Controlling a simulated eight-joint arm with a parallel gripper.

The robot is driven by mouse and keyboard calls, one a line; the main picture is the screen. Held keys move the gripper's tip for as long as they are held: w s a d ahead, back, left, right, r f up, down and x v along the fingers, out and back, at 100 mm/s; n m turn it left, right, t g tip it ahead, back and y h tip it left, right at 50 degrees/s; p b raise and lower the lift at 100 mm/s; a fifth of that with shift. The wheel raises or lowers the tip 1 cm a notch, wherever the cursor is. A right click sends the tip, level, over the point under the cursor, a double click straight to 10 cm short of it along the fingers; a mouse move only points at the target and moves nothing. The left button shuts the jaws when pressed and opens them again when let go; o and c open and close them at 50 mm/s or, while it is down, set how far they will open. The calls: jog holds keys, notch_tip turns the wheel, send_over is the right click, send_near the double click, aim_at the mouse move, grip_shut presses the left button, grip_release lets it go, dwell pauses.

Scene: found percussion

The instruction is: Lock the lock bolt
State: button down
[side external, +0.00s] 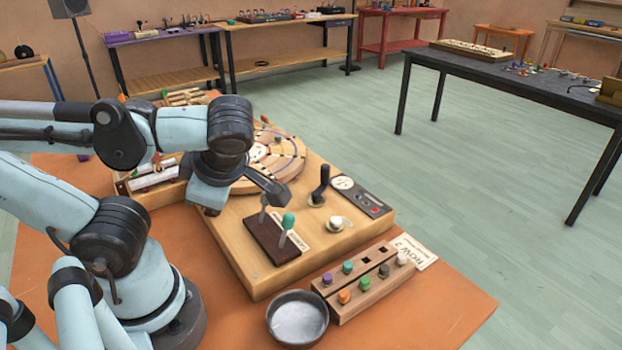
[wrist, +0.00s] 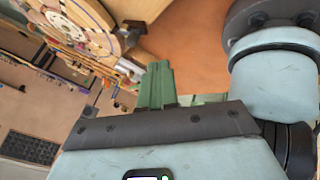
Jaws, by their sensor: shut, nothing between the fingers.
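My gripper (wrist: 158,68) shows in the wrist view as two green fingers closed together, with nothing between them. In the side external view my dark wrist end (side external: 265,186) hangs over the wooden board (side external: 232,238), and its fingertips cannot be made out. A black upright handle (side external: 320,182) and a white knob (side external: 336,222) stand to the right. I cannot tell which part is the lock bolt, or its position.
A round wooden disc (side external: 283,160) sits behind, partly hidden by my arm. A slotted wooden rack (side external: 372,287) with several coloured pegs and a grey metal bowl (side external: 297,318) stand at the front. Orange tabletop (side external: 430,310) is clear at the right front.

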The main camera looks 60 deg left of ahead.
jog(key=shift+f, duration=0.1)
jog(key=shift+w+a+f, duration=0.3)
jog(key=shift+a+f, duration=1)
jog(key=shift+a, duration=0.25)
jog(key=shift+w+a+f, duration=0.25)
jog(key=shift+a+f, duration=1.05)
jog(key=shift+a, duration=0.25)
jog(key=shift+w+a+f, duration=0.3)
jog(key=shift+a+f, duration=1)
jog(key=shift+a, duration=0.25)
jog(key=shift+w, duration=0.1)
jog(key=shift+w+a, duration=0.85)
jog(key=shift+a, duration=0.1)
